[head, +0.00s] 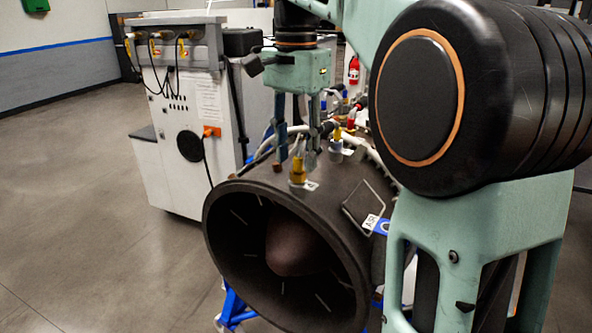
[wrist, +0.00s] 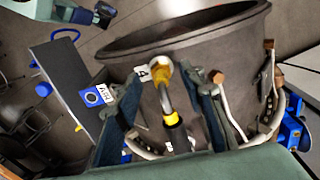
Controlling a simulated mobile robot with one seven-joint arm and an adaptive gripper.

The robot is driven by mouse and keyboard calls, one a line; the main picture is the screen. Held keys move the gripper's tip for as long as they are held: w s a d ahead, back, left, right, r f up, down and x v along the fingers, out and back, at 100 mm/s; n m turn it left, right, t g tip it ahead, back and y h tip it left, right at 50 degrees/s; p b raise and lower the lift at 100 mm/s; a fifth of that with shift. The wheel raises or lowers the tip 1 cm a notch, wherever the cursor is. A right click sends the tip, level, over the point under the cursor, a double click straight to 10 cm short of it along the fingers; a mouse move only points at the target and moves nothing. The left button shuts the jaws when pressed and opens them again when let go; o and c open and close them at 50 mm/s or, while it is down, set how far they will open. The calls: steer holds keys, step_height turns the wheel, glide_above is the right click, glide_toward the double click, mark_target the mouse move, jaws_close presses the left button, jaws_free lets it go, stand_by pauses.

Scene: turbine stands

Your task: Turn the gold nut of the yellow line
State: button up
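The gold nut (head: 298,173) sits upright on top of the dark turbine casing (head: 330,185), near its front rim. The wrist view shows the gold nut (wrist: 161,68) beside a white tag. A bent metal pipe runs from it to a dark hose with a yellow band (wrist: 173,120), the yellow line. My gripper (head: 296,158) points down over the casing, with its fingers apart. In the wrist view my gripper (wrist: 170,92) has one finger on each side of the line, with visible gaps. Whether the fingertips reach the nut's height is hard to tell.
A copper-coloured nut (wrist: 217,77) on another line is close to the right finger in the wrist view. Another yellow fitting (head: 337,133) stands farther back on the casing. A white cabinet (head: 190,125) stands behind at left. The floor at left is clear.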

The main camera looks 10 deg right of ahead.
mark_target(298, 161)
steer(key=shift+f, duration=1.6)
jaws_close()
steer(key=shift+r+n, duration=0.1)
steer(key=shift+n, duration=0.2)
steer(key=shift+n+p, duration=0.75)
steer(key=shift+n, duration=0.25)
steer(key=shift+d+n+p, duration=0.15)
steer(key=shift+n+p, duration=0.85)
steer(key=shift+n, duration=1.3)
